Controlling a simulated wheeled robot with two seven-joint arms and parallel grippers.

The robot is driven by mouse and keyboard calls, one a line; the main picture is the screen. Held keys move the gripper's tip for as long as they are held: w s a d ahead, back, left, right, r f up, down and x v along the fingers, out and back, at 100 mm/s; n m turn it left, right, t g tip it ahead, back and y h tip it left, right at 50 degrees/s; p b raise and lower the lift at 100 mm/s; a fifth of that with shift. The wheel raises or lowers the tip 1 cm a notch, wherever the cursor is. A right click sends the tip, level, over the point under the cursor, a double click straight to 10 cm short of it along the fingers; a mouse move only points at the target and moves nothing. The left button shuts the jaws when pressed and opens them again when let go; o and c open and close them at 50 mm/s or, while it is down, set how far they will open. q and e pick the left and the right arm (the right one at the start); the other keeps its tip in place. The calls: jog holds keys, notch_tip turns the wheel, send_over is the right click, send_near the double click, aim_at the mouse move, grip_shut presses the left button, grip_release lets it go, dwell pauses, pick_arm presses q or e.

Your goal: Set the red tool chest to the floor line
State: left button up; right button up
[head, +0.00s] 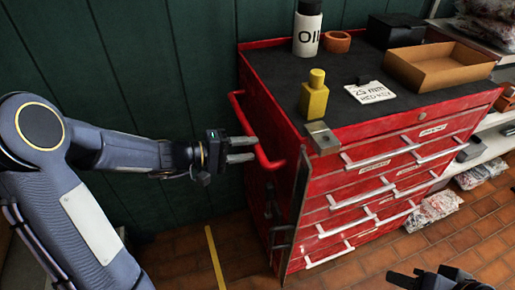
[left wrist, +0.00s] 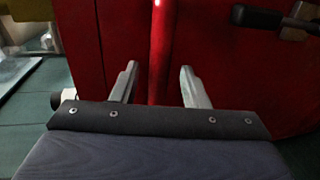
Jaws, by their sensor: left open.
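The red tool chest (head: 345,187) stands against the green wall, with several silver-handled drawers on its front. A red push handle (head: 238,115) sticks out from its left side. My left gripper (head: 252,149) is open at this handle. In the left wrist view the handle bar (left wrist: 161,60) runs upright between the two fingers (left wrist: 160,85), and they look apart from it. The yellow floor line (head: 215,256) lies on the tiles left of the chest, with a gap between. My right gripper (head: 440,279) shows only partly at the bottom right; its fingertips cannot be made out.
On the chest top stand an oil bottle (head: 307,28), a yellow bottle (head: 314,95), an orange ring (head: 336,42), a card (head: 370,92), a black box (head: 396,30) and an open cardboard tray (head: 440,68). White shelves (head: 492,143) stand right of the chest. Floor left of it is clear.

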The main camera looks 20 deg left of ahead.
aim_at(257, 148)
pick_arm(q)
jog(key=shift+x, duration=1.6)
jog(key=shift+c, duration=0.4)
grip_shut()
